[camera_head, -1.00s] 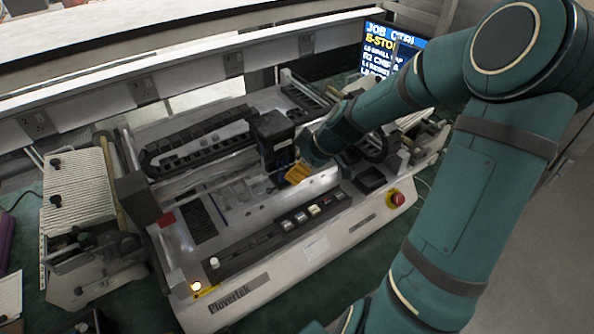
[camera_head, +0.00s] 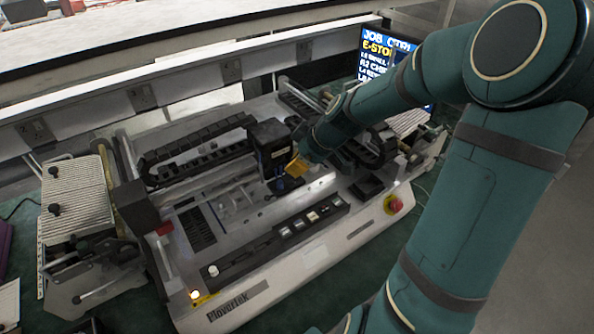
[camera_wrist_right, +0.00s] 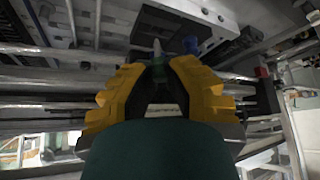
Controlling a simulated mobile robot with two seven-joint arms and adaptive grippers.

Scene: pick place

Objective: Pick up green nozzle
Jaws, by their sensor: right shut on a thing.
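My right gripper (camera_head: 297,167) is at the right of the black placement head (camera_head: 268,140) on the machine, with its yellow fingers close to it. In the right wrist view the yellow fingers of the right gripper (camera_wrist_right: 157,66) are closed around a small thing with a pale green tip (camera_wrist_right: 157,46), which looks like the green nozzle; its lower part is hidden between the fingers. A blue nozzle (camera_wrist_right: 190,45) stands just right of it, apart from the fingers. In the head view the nozzle is too small to make out. My left gripper is not in view.
The machine has a front button panel (camera_head: 290,230) and a red stop button (camera_head: 394,204). A dark cable chain (camera_head: 200,150) runs behind. A ribbed feeder (camera_head: 75,200) stands left, a monitor (camera_head: 385,65) behind right. Rails and dark structure surround the fingers closely.

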